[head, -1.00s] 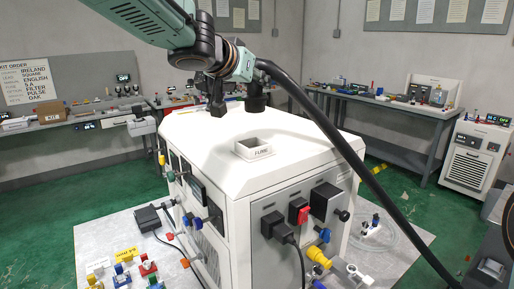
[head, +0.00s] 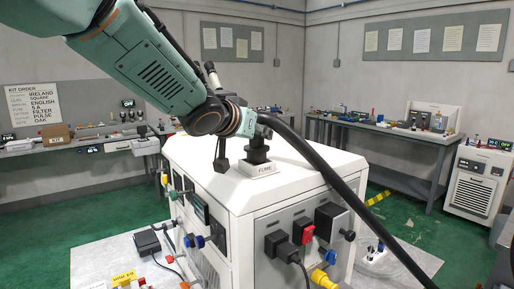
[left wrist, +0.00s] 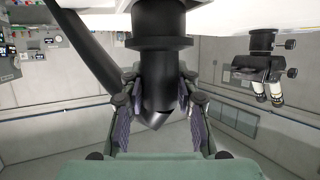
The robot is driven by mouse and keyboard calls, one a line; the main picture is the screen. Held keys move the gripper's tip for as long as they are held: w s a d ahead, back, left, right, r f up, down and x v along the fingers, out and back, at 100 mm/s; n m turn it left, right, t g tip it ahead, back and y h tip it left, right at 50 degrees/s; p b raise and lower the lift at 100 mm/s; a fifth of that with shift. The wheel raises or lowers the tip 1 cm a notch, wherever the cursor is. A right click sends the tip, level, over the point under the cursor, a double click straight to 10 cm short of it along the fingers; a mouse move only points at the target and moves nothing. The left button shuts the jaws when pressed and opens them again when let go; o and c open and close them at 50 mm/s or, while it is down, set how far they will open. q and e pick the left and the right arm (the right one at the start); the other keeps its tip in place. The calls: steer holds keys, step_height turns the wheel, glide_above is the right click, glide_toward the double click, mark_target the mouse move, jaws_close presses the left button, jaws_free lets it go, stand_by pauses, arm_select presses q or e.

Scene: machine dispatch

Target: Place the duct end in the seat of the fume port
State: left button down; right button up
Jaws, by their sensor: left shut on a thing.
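The black duct end (head: 257,152) stands upright at the fume port (head: 262,170), a square white collar labelled FUME on top of the white machine (head: 225,182). Its lower part meets the port opening; I cannot tell how deep it sits. The black hose (head: 330,175) runs from it down to the right. My left gripper (head: 232,160) is shut on the duct end. In the left wrist view its fingers (left wrist: 163,105) flank the black duct end (left wrist: 160,65), whose wide flange faces the white machine top. My right gripper is out of view.
The machine's front has plugs, a red switch (head: 303,230) and a yellow connector (head: 322,279). Benches with equipment stand at the back left and right (head: 390,130). A black device with two eyepieces (left wrist: 265,70) shows in the left wrist view.

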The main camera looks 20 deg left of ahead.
arm_select(q)
step_height(320, 180, down, 2)
steer(key=shift+a+f+b, duration=0.1)
steer(key=shift+b, duration=0.3)
steer(key=shift+w+f, duration=0.1)
steer(key=shift+w, duration=0.25)
steer(key=shift+s, duration=0.2)
steer(key=c, duration=1.2)
jaws_free()
steer(key=shift+s, duration=0.15)
steer(key=shift+o, duration=1)
steer(key=shift+w+f, duration=0.1)
steer(key=shift+w, duration=0.25)
steer(key=shift+s+r, duration=0.25)
steer(key=shift+r, duration=0.1)
steer(key=shift+s+p, duration=0.1)
steer(key=shift+p, duration=0.25)
